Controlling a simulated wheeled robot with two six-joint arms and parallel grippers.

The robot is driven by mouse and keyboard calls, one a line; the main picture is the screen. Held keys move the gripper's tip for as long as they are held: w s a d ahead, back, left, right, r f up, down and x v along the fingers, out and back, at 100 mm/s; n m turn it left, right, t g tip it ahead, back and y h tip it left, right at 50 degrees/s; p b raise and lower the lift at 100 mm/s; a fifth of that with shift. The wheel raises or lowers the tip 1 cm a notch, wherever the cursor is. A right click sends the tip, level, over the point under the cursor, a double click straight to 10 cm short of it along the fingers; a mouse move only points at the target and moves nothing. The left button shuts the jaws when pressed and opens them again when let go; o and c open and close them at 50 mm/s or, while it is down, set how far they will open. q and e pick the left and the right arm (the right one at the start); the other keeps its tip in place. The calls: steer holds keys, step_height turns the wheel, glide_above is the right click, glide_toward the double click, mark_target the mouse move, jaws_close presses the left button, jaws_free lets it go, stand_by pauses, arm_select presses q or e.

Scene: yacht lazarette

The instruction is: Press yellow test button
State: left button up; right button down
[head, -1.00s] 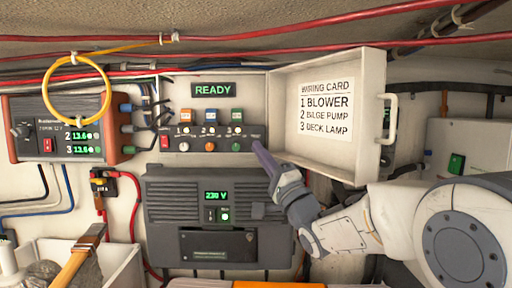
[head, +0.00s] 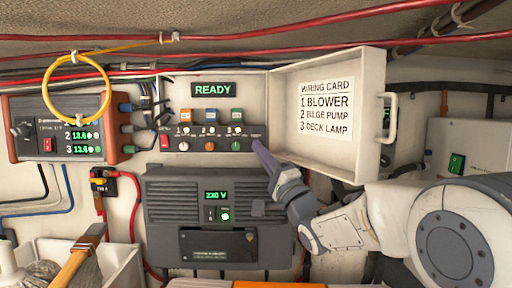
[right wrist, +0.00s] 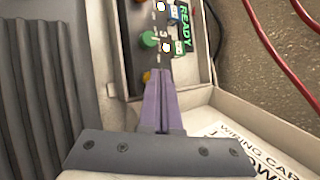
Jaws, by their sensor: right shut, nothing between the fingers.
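The dark switch panel (head: 210,144) sits in the open white box on the wall, under a lit READY sign (head: 213,90). My right gripper (head: 257,144) is shut and empty, its purple fingertips at the panel's right end, below a small label too blurred to read. In the right wrist view, the fingertips (right wrist: 158,73) are at the panel, below the green knob (right wrist: 150,40). A small yellow-orange spot (right wrist: 140,76) shows just left of them, perhaps the edge of the yellow test button. The fingers hide the rest; I cannot tell whether they touch it. My left gripper is not in view.
The box's open lid (head: 327,112) carries a wiring card, close to the right of my gripper. A grey unit (head: 217,215) reading 230 V is below. A red button (head: 165,142) and several knobs are along the panel. A hammer (head: 80,258) is at lower left.

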steer(key=shift+w, duration=0.4)
stand_by(0.3)
steer(key=shift+s, duration=0.1)
steer(key=shift+s+b, duration=0.6)
steer(key=shift+s, duration=0.1)
steer(key=shift+s, duration=0.1)
steer(key=s+b, duration=0.2)
steer(key=s, duration=0.2)
steer(key=shift+s, duration=0.4)
stand_by(0.5)
